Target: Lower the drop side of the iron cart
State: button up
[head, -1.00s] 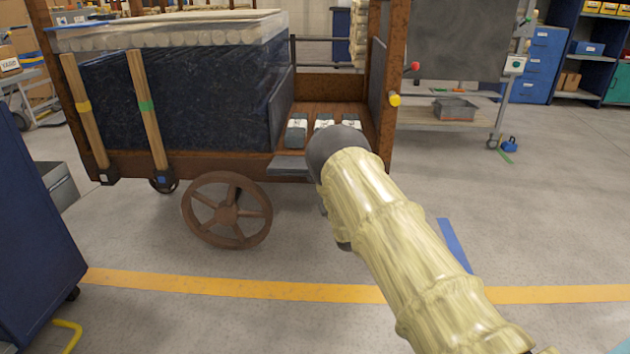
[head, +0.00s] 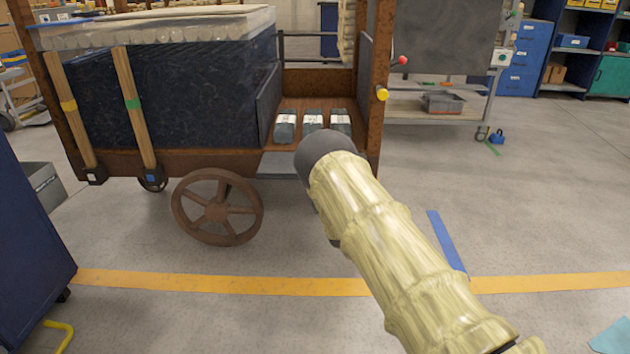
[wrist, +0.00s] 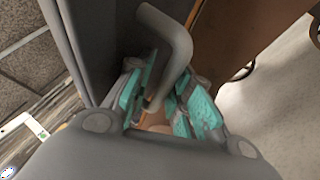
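The rusty brown iron cart (head: 128,162) stands across the left and middle of the head view. A flat grey plate (head: 278,164) shows at the front edge of its open bay; I take it for the drop side, partly hidden behind my arm. In the wrist view a dark grey panel (wrist: 95,35) carries a bent grey handle (wrist: 176,42). My gripper (wrist: 160,104) has its teal-padded fingers on both sides of the handle's lower part, apparently closed on it. The fingertips are partly hidden, and the head view hides my gripper behind the arm.
Three dark packages (head: 312,122) with white labels stand on the bay floor. Two wooden stakes (head: 136,105) lean against the cart's dark load. A blue cabinet (head: 30,230) stands at the near left. The floor right of the cart is largely clear.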

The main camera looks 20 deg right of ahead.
jog(key=shift+w+a+r, duration=0.1)
jog(key=shift+a+r, duration=0.05)
jog(key=shift+a, duration=0.25)
jog(key=shift+s, duration=0.25)
jog(key=v, duration=1.1)
jog(key=shift+s+d+f, duration=0.15)
jog(key=shift+s+f, duration=0.05)
jog(key=shift+f, duration=0.1)
jog(key=shift+c, duration=0.4)
